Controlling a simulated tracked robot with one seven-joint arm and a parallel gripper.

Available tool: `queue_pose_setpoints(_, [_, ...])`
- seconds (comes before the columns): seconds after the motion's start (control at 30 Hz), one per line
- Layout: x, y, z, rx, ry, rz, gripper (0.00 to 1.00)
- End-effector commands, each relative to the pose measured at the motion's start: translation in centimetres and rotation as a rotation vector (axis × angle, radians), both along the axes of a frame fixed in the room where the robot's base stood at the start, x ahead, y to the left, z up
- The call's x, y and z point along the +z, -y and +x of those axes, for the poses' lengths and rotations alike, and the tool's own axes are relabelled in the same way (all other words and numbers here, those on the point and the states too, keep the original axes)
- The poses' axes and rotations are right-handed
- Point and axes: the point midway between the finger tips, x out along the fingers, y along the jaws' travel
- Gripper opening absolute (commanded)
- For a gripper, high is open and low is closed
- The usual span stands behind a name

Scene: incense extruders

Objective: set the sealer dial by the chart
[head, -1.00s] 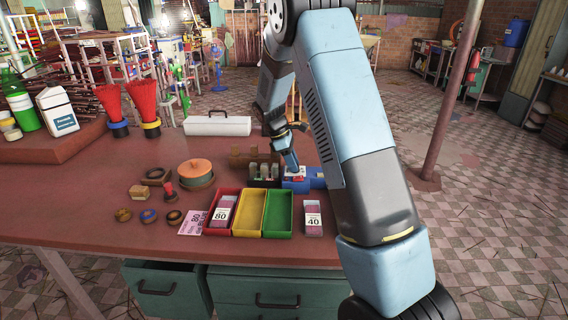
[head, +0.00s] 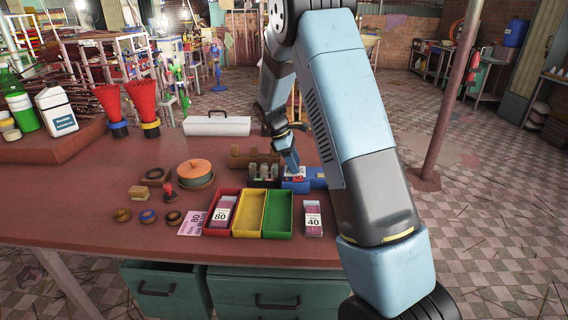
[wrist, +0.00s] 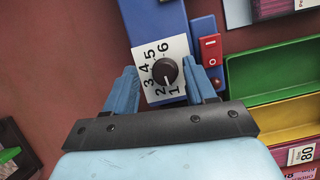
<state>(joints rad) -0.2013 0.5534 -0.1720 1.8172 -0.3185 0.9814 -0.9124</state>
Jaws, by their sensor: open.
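The blue sealer (head: 297,184) stands on the table. Its dial (wrist: 166,71) is a dark round knob on a white plate (wrist: 152,90) numbered 1 to 6, clear in the wrist view. A pale mark on the knob appears to point towards the 1. My gripper (wrist: 163,87) is open, one blue finger on each side of the dial; whether they touch it I cannot tell. In the head view my gripper (head: 291,160) is over the sealer. A red switch (wrist: 210,50) sits beside the plate. I cannot make out a settings chart; a pink card (head: 191,222) reads 80.
Red (head: 232,198), yellow (head: 250,213) and green (head: 278,214) trays stand in front of the sealer. A packet marked 80 (head: 220,213) lies in the red tray; one marked 40 (head: 314,218) lies right of the green tray.

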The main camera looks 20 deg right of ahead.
Motion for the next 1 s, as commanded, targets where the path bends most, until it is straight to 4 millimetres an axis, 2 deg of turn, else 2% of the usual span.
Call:
queue_pose_setpoints(0.27, [0.7,-0.7,0.3,0.005,0.003,0.002,0.55])
queue_pose_setpoints(0.37, [1.9,-1.2,0.5,0.006,0.004,0.002,0.55])
queue_pose_setpoints(0.8, [9.7,-3.9,2.1,0.003,0.003,0.002,0.55])
queue_pose_setpoints(1.0, [11.8,-4.7,2.5,0.002,0.001,0.001,0.55])
